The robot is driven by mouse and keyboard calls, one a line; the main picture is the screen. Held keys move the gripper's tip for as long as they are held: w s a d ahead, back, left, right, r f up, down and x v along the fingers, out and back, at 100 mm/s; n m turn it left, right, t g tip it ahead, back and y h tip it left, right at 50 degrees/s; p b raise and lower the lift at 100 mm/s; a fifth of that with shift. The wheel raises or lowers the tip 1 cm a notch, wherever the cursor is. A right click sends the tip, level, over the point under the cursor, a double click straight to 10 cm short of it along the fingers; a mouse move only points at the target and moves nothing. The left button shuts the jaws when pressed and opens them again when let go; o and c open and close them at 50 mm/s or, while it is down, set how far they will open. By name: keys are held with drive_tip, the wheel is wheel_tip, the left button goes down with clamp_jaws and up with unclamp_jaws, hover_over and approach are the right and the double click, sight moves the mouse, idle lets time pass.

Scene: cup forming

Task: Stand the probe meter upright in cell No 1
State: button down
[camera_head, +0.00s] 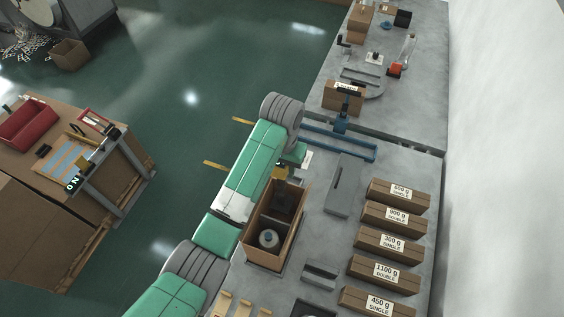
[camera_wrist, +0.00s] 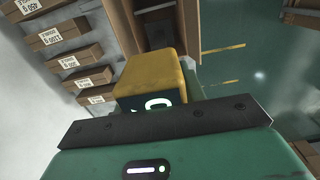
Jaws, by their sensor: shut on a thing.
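The probe meter is a yellow block with a dark display face. In the wrist view the probe meter (camera_wrist: 153,76) sticks out beyond the dark bar of my gripper (camera_wrist: 165,115), which is shut on it. In the head view the meter (camera_head: 279,173) shows small below my gripper (camera_head: 284,163), at the far end of an open brown box (camera_head: 262,254). The box has compartments; a grey round-topped item (camera_head: 268,238) stands in the near one, and the far one looks dark. I cannot read a cell number. The box also shows in the wrist view (camera_wrist: 117,22), beyond the meter.
Several labelled cartons (camera_head: 387,245) stand in a row on the grey bench, right of the box. A grey slotted block (camera_head: 344,187) and a blue frame (camera_head: 340,140) lie close by. The bench's left edge runs beside my arm, with green floor beyond.

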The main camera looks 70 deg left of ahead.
sight(282, 187)
drive_tip(key=shift+f+b, duration=4.6)
drive_tip(key=shift+f, duration=5)
drive_tip(key=c, duration=0.8)
unclamp_jaws()
drive_tip(key=shift+o, duration=0.2)
wheel_tip(282, 187, up, 8)
drive_tip(key=shift+f, duration=0.1)
